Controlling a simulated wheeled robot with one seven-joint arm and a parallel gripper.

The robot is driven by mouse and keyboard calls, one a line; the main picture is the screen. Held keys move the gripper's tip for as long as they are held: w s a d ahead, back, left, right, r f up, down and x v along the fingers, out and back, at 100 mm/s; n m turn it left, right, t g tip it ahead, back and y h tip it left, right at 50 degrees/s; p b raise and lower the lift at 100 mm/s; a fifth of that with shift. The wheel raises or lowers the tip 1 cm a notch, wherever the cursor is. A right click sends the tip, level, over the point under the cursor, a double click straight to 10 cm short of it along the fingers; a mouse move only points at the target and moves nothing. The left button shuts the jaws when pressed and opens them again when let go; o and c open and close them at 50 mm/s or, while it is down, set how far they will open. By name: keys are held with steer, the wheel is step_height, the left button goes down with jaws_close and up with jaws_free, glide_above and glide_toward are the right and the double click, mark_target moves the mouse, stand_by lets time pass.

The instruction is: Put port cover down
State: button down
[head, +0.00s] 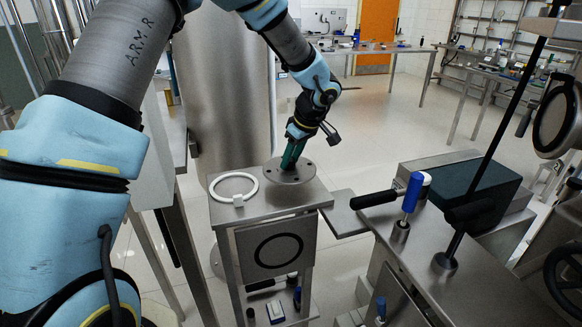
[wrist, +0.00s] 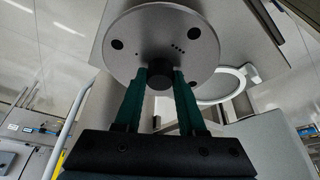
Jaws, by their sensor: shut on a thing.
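The port cover (head: 290,174) is a round grey metal disc with several dark holes, and it lies flat on or just above the top of a small metal stand (head: 262,208). I cannot tell whether it touches the top. My gripper (head: 291,160) is above it with green fingers. In the wrist view the fingers (wrist: 159,82) are shut on the dark knob at the middle of the port cover (wrist: 190,40).
A white ring (head: 234,178) with a small tab lies left of the cover on the same stand; it also shows in the wrist view (wrist: 218,88). A steel bench with a blue-handled tool (head: 411,192) and black levers stands at the right. A wide steel column rises behind.

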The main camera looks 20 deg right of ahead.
mark_target(294, 162)
steer(key=shift+f+p, duration=0.45)
steer(key=shift+f, duration=1.25)
steer(key=shift+f, duration=0.1)
steer(key=c, duration=0.5)
jaws_free()
steer(key=b+v, duration=0.4)
steer(key=v, duration=0.8)
steer(key=shift+b, duration=0.3)
steer(key=s+a+f+m, duration=0.2)
steer(key=a, duration=1.1)
steer(key=s+a+f+m+g+h, duration=0.1)
steer(key=s+a+m, duration=0.1)
steer(key=a, duration=1)
steer(key=s+a+f+m+g+h, duration=0.1)
steer(key=s+a+f, duration=0.1)
steer(key=a, duration=1.1)
steer(key=shift+s+a+f+m, duration=0.25)
steer(key=shift+a+f+m, duration=0.1)
steer(key=shift+m, duration=0.05)
